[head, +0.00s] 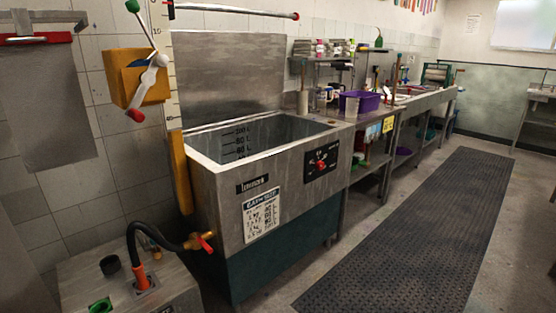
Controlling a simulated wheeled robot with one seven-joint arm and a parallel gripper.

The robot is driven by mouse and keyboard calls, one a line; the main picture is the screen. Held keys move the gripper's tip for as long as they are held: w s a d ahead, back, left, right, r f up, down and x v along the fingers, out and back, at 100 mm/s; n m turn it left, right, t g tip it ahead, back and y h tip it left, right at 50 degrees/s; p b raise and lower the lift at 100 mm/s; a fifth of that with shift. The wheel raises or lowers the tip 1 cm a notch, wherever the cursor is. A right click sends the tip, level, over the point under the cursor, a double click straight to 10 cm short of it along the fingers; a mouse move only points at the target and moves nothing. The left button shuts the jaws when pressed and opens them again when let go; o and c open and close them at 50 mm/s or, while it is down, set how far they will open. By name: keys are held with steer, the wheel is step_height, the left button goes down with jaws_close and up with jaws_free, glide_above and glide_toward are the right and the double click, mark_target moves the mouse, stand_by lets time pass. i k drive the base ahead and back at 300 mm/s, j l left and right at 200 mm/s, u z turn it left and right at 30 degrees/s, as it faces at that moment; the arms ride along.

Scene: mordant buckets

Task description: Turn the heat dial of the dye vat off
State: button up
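The dye vat (290,200) is a large grey metal tank with a teal base, standing against the left wall with its hinged lid (230,72) raised. Its heat dial (321,166) is a small red knob on a black panel at the right of the vat's front face. The dial's exact setting is too small to read. Volume marks show on the vat's inner wall. My gripper is not in this view.
A grey unit (125,285) with a black hose stands at the front left. A red-handled tap (203,241) sticks out from the vat's left side. A long bench (405,103) with a purple tub (361,101) runs beyond the vat. A dark ribbed mat (420,240) covers clear floor.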

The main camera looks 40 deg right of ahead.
mark_target(320, 165)
steer(key=i+z, duration=0.7)
steer(key=i+j+z, duration=0.15)
steer(key=i+z, duration=0.25)
steer(key=i+l+z, duration=0.25)
steer(key=i, duration=0.25)
steer(key=i+j+z, duration=0.1)
steer(key=i+z, duration=0.2)
steer(key=i, duration=0.15)
